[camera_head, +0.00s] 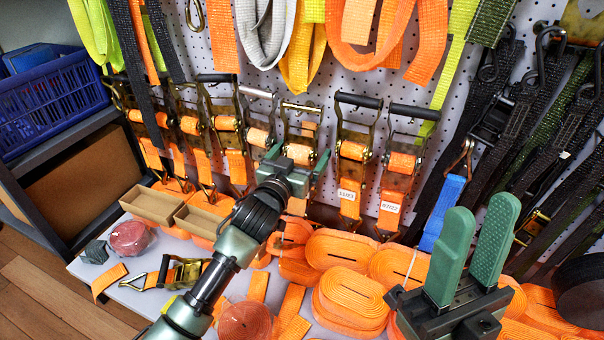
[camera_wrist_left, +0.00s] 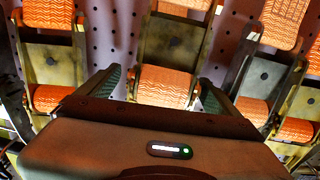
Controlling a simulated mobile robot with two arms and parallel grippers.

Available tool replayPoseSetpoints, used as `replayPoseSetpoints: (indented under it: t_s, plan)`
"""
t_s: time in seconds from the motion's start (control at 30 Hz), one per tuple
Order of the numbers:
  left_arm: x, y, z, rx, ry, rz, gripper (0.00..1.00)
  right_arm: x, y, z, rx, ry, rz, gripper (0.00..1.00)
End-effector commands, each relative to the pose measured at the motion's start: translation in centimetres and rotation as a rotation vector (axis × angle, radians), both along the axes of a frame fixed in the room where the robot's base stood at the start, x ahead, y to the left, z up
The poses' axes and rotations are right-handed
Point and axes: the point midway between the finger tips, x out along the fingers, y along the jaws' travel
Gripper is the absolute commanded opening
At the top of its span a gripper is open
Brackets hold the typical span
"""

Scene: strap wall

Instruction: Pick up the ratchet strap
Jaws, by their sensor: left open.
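Several ratchet straps with orange webbing and metal frames hang in a row on the pegboard wall. My left gripper (camera_head: 298,157) is open in front of one ratchet strap (camera_head: 299,112) in the middle of the row. In the left wrist view the fingers (camera_wrist_left: 160,82) stand either side of its orange webbing roll (camera_wrist_left: 166,92). I cannot tell whether they touch it. The lower part of this strap is hidden behind the gripper in the head view. My right gripper (camera_head: 482,207) is at the lower right, its green fingers apart and nothing between them.
Neighbouring ratchet straps (camera_head: 355,152) hang close on both sides. Coiled orange straps (camera_head: 350,298), cardboard trays (camera_head: 151,205) and a loose ratchet (camera_head: 184,273) lie on the shelf below. A blue crate (camera_head: 50,115) stands at the left. Dark straps (camera_head: 525,130) hang at the right.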

Motion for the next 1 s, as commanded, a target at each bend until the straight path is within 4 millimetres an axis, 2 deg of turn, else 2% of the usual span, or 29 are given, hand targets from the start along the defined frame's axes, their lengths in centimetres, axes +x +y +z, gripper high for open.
replayPoseSetpoints:
  t_s: [0.17, 0.5, 0.53, 0.83, 1.0]
  plan:
    - [0.0, 0.0, 0.0, -0.001, 0.001, 0.000, 0.94, 0.0, 0.0, 0.1, 0.000, 0.001, 0.000, 0.36]
    - [0.0, 0.0, 0.0, -0.001, 0.001, 0.000, 0.00, 0.0, 0.0, 0.1, -0.001, 0.002, 0.000, 0.36]
    - [0.0, 0.0, 0.6, -0.004, -0.009, -0.002, 0.00, 0.0, 0.0, 0.1, -0.001, 0.002, 0.000, 0.36]
    - [0.0, 0.0, 0.7, -0.004, -0.008, -0.002, 0.00, 0.0, 0.0, 0.3, -0.001, 0.002, 0.000, 0.36]
    - [0.0, 0.0, 2.0, -0.006, -0.009, -0.002, 0.00, 0.0, 0.0, 1.1, -0.001, 0.002, 0.000, 0.36]
